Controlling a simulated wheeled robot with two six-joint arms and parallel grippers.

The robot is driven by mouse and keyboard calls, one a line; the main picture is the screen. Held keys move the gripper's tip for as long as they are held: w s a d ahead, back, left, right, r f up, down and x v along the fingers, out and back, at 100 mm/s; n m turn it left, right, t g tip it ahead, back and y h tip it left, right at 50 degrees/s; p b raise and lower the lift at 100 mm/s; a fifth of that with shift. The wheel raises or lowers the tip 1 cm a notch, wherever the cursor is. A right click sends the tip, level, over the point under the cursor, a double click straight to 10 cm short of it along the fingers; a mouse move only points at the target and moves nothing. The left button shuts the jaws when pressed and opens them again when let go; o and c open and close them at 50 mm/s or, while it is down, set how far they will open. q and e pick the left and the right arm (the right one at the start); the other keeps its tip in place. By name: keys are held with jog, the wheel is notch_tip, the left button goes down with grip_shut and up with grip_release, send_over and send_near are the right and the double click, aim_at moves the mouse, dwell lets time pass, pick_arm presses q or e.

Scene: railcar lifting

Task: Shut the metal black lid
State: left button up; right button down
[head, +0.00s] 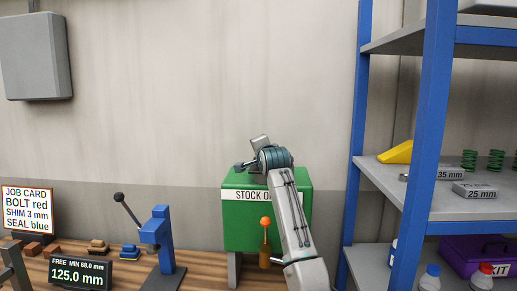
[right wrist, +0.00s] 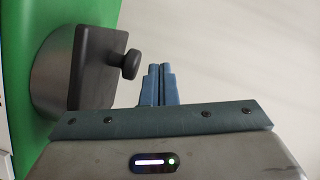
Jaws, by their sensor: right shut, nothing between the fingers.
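In the right wrist view, the black lid (right wrist: 98,68) is a dark square plate with a round knob (right wrist: 131,64). It is at the end of a short grey metal cylinder (right wrist: 52,75) on a green surface. I cannot tell whether the lid lies fully flush on the cylinder. My right gripper (right wrist: 158,84) is shut and empty, its blue fingers together beside the knob with a small gap. In the head view, my right arm and wrist are over the green box (head: 238,225) and hide most of its top. My left gripper is not in view.
An orange-knobbed lever (head: 265,224) stands at the box front. A blue press (head: 160,240) and a display (head: 80,273) are on the wooden bench to the left. A blue-posted shelf (head: 432,120) stands close on the right. The wall above the box is clear.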

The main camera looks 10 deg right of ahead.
jog(key=shift+f, duration=0.3)
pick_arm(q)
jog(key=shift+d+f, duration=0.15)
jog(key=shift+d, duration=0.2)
pick_arm(e)
jog(key=shift+w+a+f, duration=0.15)
jog(key=shift+a, duration=0.15)
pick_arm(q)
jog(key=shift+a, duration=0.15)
pick_arm(e)
jog(key=shift+d, duration=0.1)
